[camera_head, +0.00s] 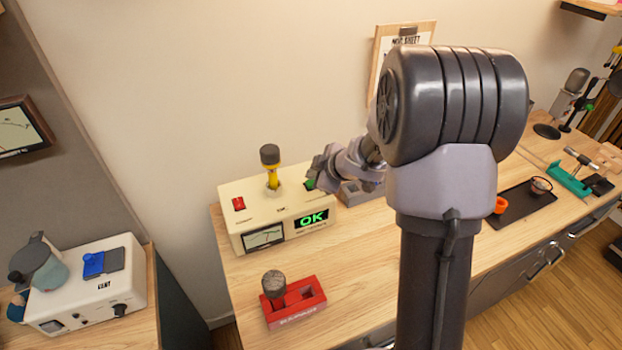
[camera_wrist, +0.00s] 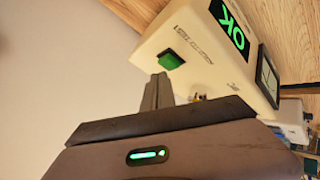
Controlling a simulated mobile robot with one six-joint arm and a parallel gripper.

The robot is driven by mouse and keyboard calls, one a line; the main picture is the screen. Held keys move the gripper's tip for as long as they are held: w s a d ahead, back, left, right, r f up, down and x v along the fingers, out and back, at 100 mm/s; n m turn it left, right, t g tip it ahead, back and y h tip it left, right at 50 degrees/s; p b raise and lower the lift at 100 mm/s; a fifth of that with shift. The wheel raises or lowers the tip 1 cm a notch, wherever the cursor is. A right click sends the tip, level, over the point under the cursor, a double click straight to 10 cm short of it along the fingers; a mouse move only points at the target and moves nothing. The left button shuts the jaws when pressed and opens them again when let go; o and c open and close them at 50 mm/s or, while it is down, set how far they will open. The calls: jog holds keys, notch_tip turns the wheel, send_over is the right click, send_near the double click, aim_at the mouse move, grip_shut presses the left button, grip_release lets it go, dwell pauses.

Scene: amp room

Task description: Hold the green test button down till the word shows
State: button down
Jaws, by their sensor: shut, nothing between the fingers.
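The cream tester box (camera_head: 235,225) stands on the wooden bench against the wall. Its dark display (camera_head: 311,219) shows the word OK in lit green letters; the same word shows in the wrist view (camera_wrist: 232,25). The green button (camera_wrist: 171,60) is on the box's top face; in the head view only a bit of green (camera_head: 309,184) shows beside my gripper (camera_head: 316,182). My gripper is shut and empty. In the wrist view its fingertips (camera_wrist: 161,78) are right at the button's near edge; I cannot tell whether they touch it or press it.
A yellow, black-topped part (camera_head: 272,178) stands upright in the box's top, left of my gripper. A red switch (camera_head: 238,203) and a meter (camera_head: 264,238) are on the box. A red holder (camera_head: 296,304) stands in front. A black tray (camera_head: 525,204) lies right.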

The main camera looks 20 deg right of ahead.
jog(key=shift+r, duration=0.25)
notch_tip(320, 180, up, 5)
jog(key=p, duration=0.6)
jog(key=shift+r, duration=0.1)
